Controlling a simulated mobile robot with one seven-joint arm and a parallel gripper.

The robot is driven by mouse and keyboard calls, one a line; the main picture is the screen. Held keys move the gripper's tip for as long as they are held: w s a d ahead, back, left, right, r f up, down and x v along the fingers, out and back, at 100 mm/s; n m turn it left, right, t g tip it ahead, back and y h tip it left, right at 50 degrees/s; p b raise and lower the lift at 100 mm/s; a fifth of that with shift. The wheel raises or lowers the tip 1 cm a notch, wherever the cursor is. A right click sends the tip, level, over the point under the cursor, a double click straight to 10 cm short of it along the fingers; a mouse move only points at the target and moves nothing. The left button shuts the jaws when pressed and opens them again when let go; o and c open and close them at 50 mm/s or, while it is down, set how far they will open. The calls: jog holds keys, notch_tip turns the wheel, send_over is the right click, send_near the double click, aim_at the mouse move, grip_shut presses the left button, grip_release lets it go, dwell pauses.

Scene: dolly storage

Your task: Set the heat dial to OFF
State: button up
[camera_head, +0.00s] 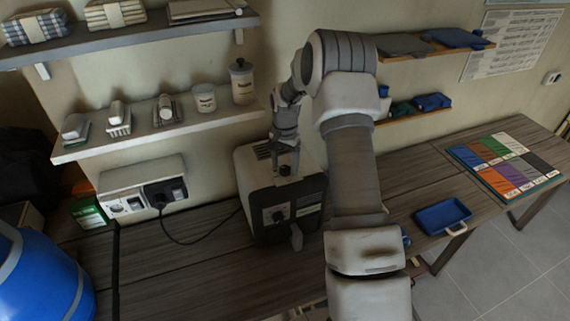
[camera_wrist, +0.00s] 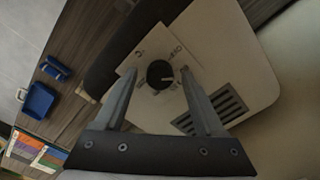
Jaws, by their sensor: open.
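A dark box-shaped machine (camera_head: 252,200) stands on the wooden bench against the wall. In the wrist view a round black dial (camera_wrist: 160,74) sits on a pale square plate (camera_wrist: 145,108) on the machine's light top. The dial has a white mark pointing to the right in that view. The letters around it are too blurred to read surely. My gripper (camera_wrist: 158,70) is open, with one finger on each side of the dial. It also shows above the machine's top in the head view (camera_head: 286,148). I cannot tell whether the fingers touch the dial.
A vent grille (camera_wrist: 217,104) lies beside the dial plate. A socket box (camera_head: 145,194) with a black plug and cord is left of the machine. A shelf (camera_head: 160,133) with jars hangs behind. A blue tray (camera_head: 442,216) and a coloured board (camera_head: 507,165) lie right.

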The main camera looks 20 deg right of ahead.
jog(key=shift+c, duration=0.4)
grip_shut()
jog(key=n+b, duration=0.3)
jog(key=n, duration=0.1)
jog(key=shift+f+n, duration=0.1)
jog(key=shift+n, duration=0.2)
jog(key=n+b, duration=0.1)
jog(key=n, duration=0.4)
jog(key=shift+b, duration=0.35)
jog(key=shift+n, duration=0.3)
jog(key=shift+o, duration=0.4)
grip_release()
